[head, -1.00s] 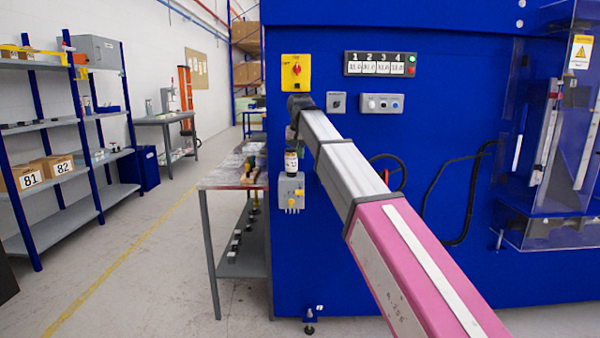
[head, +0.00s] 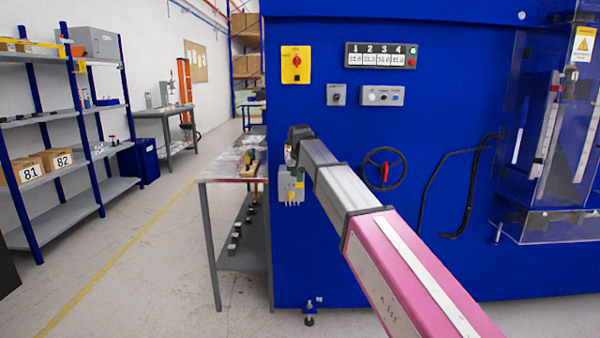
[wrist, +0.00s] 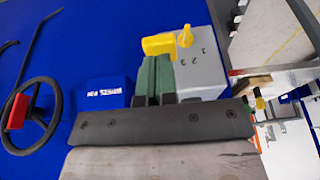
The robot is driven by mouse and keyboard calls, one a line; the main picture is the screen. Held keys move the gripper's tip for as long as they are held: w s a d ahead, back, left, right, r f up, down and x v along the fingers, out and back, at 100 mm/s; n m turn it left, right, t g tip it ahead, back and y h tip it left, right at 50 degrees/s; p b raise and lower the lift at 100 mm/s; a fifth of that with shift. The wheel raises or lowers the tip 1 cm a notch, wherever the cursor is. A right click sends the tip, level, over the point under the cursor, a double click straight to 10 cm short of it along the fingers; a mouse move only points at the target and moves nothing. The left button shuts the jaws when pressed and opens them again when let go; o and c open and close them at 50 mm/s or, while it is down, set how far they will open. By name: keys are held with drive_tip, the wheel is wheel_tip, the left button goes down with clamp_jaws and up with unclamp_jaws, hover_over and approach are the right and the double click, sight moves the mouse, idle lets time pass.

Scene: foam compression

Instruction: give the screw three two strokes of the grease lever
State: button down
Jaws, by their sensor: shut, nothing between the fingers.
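The grease unit is a grey box (head: 290,186) on the left end of the blue machine's front. In the wrist view the grey box (wrist: 208,72) carries a yellow lever (wrist: 157,44), a yellow selector knob (wrist: 185,37) and the numbers 1, 2 and 3. I cannot tell which number the knob points at. My gripper (wrist: 152,62) is shut and empty, its green fingers side by side. Their tips are right at the lever; I cannot tell whether they touch it. In the head view my arm's end hides the upper part of the box.
A black handwheel (head: 367,171) with a red part is on the machine front, right of my arm. A steel-topped table (head: 225,172) stands close on the left. A four-number display (head: 381,56) and a yellow-plated red switch (head: 296,64) are above. Floor at left is clear.

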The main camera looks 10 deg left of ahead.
sight(300, 185)
idle(0.3)
drive_tip(key=shift+s+d+f+t, duration=0.1)
drive_tip(key=shift+s+f+t, duration=0.2)
drive_tip(key=shift+f+t, duration=0.15)
drive_tip(key=shift+s+f+t+y, duration=0.2)
drive_tip(key=shift+f+t+y, duration=0.1)
drive_tip(key=shift+f+t, duration=1.25)
drive_tip(key=shift+w, duration=0.2)
drive_tip(key=shift+r, duration=0.8)
